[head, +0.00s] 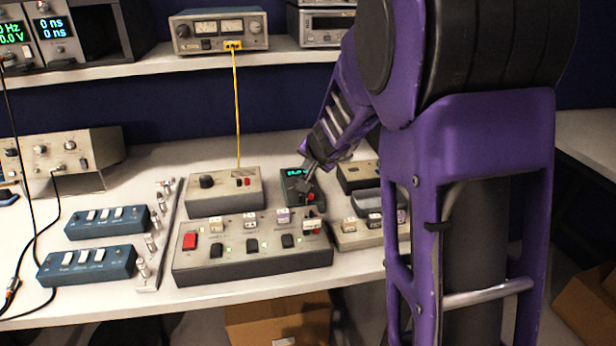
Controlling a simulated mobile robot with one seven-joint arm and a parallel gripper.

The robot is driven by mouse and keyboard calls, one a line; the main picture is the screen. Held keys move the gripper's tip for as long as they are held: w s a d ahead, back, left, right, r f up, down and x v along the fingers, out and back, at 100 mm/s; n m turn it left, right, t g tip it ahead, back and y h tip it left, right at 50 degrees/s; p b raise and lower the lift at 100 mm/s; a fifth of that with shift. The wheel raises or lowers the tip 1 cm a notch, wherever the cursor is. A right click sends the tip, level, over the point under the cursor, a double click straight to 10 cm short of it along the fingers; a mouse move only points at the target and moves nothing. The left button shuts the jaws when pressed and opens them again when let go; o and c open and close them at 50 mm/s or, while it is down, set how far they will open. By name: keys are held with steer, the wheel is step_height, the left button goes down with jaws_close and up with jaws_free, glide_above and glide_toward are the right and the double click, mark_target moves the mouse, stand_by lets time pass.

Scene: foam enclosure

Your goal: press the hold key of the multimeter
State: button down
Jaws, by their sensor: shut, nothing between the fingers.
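The multimeter (289,176) is the small dark box with a lit green display, lying on the bench behind the grey switch box. My gripper (306,188) is shut and empty, pointing down over the right part of the multimeter. It covers part of the display and the face below it. A red spot shows at the multimeter's lower right beside the fingertips. The hold key cannot be made out. I cannot tell whether the fingertips touch the multimeter or hover just above it.
The grey switch box (250,264) with a red switch stands in front. A grey box with a black knob (224,198) and yellow cable is at left, and dark-topped boxes (357,176) are close at right. Blue switch boxes (88,263) lie further left.

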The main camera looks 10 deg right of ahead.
steer(key=shift+d+f, duration=0.1)
steer(key=shift+f, duration=0.35)
steer(key=shift+f, duration=0.35)
stand_by(0.5)
steer(key=shift+r, duration=0.1)
steer(key=shift+r+p, duration=0.65)
steer(key=shift+r, duration=0.05)
step_height(320, 180, up, 5)
steer(key=p, duration=0.4)
steer(key=shift+p, duration=0.4)
stand_by(0.4)
